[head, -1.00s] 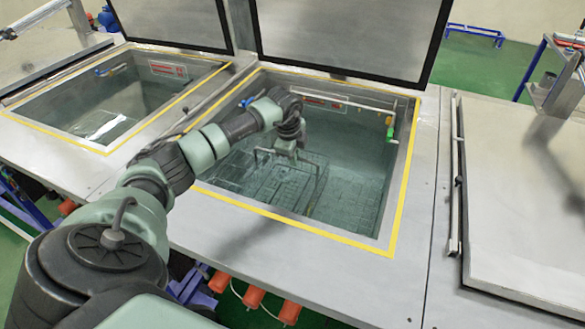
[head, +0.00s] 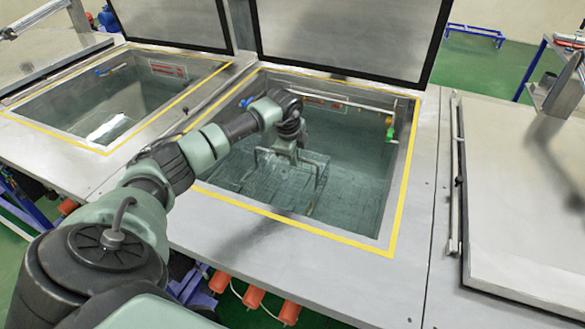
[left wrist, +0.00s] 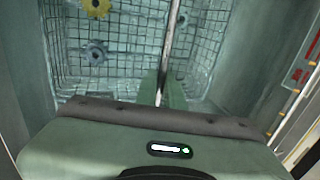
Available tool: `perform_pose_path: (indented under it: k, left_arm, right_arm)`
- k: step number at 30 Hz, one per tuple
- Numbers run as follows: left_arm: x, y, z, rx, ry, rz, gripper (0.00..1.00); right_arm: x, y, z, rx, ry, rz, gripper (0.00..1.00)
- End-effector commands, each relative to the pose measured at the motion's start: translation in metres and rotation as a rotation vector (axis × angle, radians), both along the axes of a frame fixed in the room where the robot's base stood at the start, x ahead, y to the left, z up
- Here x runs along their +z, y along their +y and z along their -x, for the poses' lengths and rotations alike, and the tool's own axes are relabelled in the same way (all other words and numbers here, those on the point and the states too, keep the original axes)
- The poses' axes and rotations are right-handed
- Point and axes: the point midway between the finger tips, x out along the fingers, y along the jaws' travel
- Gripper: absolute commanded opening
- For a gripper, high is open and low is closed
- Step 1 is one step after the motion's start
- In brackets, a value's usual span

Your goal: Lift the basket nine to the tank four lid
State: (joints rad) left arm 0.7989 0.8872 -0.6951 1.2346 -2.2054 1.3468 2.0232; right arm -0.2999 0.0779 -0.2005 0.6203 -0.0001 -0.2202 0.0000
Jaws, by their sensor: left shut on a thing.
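The wire basket (head: 300,180) hangs in the open middle tank, whose rim has a yellow line (head: 320,232). My left gripper (head: 287,150) reaches down into this tank and is shut on the basket's top handle bar (head: 262,156). In the left wrist view, the handle bar (left wrist: 170,45) runs up from between the green fingers (left wrist: 165,92). The mesh basket (left wrist: 200,60) lies below, with a yellow gear (left wrist: 97,6) and a blue-grey gear (left wrist: 95,53) inside. The middle tank's lid (head: 345,35) stands open behind it. No number is readable on basket or lid. My right gripper is out of view.
A second open tank (head: 125,100) lies to the left, its lid (head: 175,22) also raised. On the right is a shut flat lid (head: 525,205) with a bar along its left edge.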

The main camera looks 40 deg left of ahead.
Motion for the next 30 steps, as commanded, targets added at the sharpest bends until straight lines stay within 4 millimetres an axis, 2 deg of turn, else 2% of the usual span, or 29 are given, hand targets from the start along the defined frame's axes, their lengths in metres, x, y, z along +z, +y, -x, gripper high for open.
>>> perform_pose_path:
  k: [11, 30]
  left_arm:
    - [0.0, 0.0, 0.0, 0.0, 0.001, 0.0, 0.0]
    - [0.027, 0.0, -0.002, -0.001, -0.008, -0.001, 0.0]
  right_arm:
    - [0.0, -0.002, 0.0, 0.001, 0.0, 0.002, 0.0]
    - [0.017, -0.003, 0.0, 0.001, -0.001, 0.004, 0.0]
